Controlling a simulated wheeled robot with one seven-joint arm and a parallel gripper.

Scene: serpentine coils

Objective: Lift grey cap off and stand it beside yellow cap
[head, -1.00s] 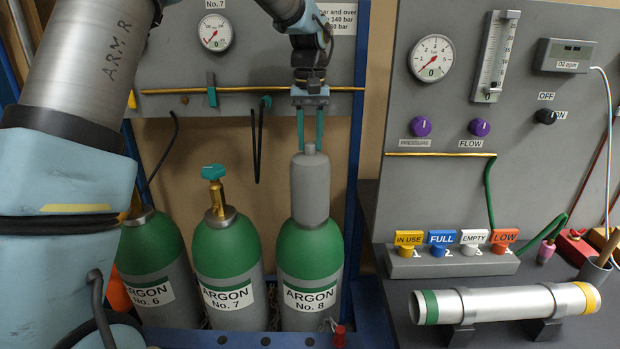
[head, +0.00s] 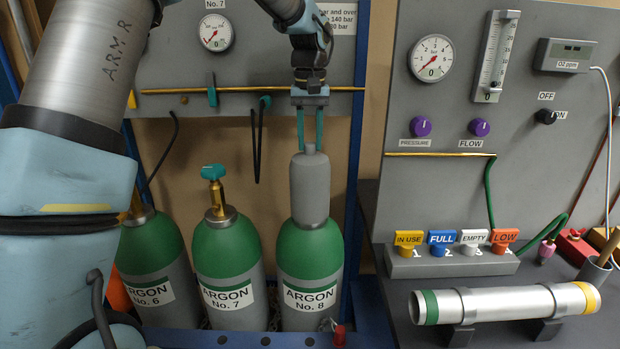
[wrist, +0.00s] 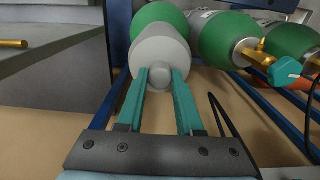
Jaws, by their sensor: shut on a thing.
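The grey cap (head: 310,190) sits upright on the green shoulder of the Argon No. 8 cylinder (head: 308,250). My gripper (head: 310,147) reaches down from above, with its two teal fingers on either side of the small knob on the cap's top. It is shut on that knob. In the wrist view, the grey cap (wrist: 158,52) lies straight ahead, and its round knob is between the fingertips of my gripper (wrist: 161,76). No gap shows between the cap and the cylinder. I cannot make out a separate yellow cap in these views.
Argon No. 7 (head: 228,260), with a brass valve and teal handle (head: 213,172), stands close on the left. A blue rack post (head: 353,150) is close on the right. A bench holds a tag block (head: 450,264) and a horizontal metal tube (head: 500,303).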

